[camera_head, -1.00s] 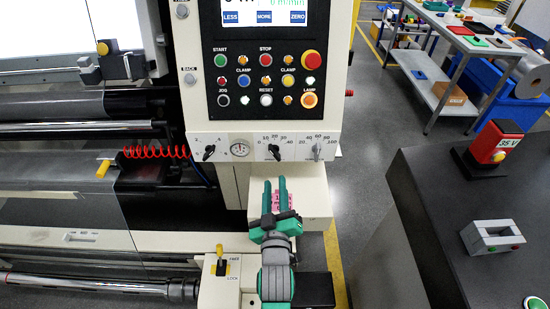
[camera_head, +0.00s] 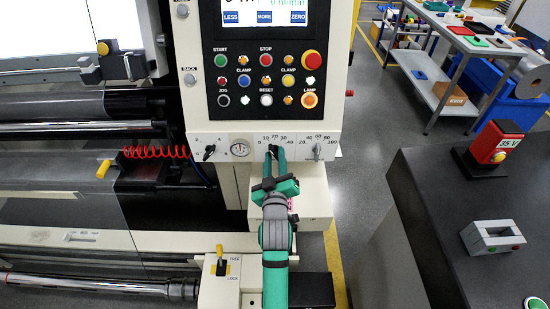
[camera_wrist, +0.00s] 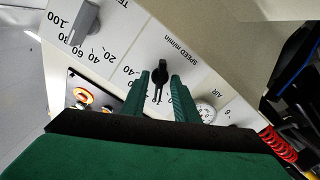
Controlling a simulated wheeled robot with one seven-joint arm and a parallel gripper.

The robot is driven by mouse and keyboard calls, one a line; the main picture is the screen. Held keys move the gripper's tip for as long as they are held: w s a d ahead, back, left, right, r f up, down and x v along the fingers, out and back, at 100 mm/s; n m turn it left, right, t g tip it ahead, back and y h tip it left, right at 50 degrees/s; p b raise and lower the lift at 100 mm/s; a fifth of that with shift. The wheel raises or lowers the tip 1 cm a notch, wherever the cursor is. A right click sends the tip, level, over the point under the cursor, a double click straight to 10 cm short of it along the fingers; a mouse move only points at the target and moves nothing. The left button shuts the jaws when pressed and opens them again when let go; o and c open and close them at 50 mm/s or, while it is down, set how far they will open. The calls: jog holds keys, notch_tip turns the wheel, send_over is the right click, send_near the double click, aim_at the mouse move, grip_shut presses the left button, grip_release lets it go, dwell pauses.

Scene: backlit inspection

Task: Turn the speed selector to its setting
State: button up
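The speed selector is a black knob (camera_wrist: 160,77) below a "SPEED m/min" label in the wrist view, with a numbered scale around it. In the head view its scale (camera_head: 274,137) shows on the lower panel, and the knob is mostly hidden by my fingers. My gripper (camera_wrist: 160,95) is open, with one green finger on each side of the knob. A gap shows between the knob and each finger in the wrist view, though I cannot tell how far the tips reach along it. Its fingers (camera_head: 274,150) point up at the panel in the head view.
A grey knob (camera_head: 317,151) with a scale up to 100 is right of the selector. A gauge (camera_head: 239,149) and another black knob (camera_head: 209,152) are left. Push buttons, including a red mushroom button (camera_head: 311,61), sit above. A cream box (camera_head: 318,206) projects below.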

grip_shut()
jog(key=shift+m, duration=0.3)
jog(key=m, duration=1.1)
dwell(0.4)
jog(key=shift+w+a, duration=0.1)
jog(key=shift+w, duration=0.05)
dwell(0.4)
